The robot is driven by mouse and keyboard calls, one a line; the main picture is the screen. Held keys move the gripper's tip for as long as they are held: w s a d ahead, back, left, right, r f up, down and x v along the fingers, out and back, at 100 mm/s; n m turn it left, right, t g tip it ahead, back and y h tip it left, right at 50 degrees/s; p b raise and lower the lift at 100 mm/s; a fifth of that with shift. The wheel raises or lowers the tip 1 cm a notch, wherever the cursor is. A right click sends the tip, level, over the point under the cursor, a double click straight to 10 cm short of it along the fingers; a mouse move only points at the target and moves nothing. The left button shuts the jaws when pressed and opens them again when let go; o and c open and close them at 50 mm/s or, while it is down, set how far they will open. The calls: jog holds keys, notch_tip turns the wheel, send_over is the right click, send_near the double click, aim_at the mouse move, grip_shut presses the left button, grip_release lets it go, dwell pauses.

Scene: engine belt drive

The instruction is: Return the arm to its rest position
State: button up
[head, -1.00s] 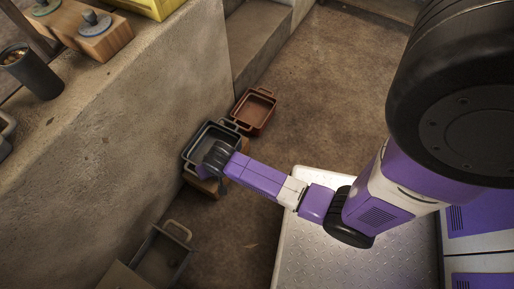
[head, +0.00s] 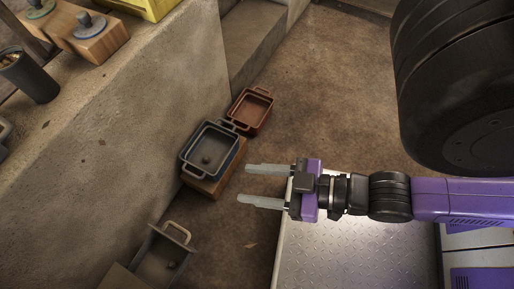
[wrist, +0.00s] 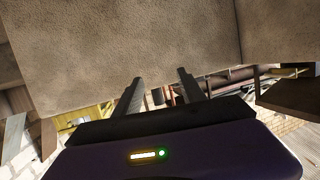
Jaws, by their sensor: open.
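My gripper (head: 262,185) is open and empty, its two grey fingers apart and pointing left in the head view. It is in the air by the left edge of the metal plate, to the right of the dark tray (head: 187,165). In the wrist view my gripper (wrist: 160,90) shows both fingers spread with nothing between them, against a rough concrete surface. My purple and black arm stretches in from the right of the head view.
The dark tray holds a small round dark item (head: 207,160) and rests on a wooden block (head: 207,187). A red-brown tray (head: 240,122) sits behind it. A handled grey bin (head: 150,262) is at lower left. A concrete wall (head: 120,140) runs along the left. Brown floor (head: 330,90) is clear.

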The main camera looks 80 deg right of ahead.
jog(key=shift+s+r, duration=0.15)
jog(key=shift+r, duration=0.55)
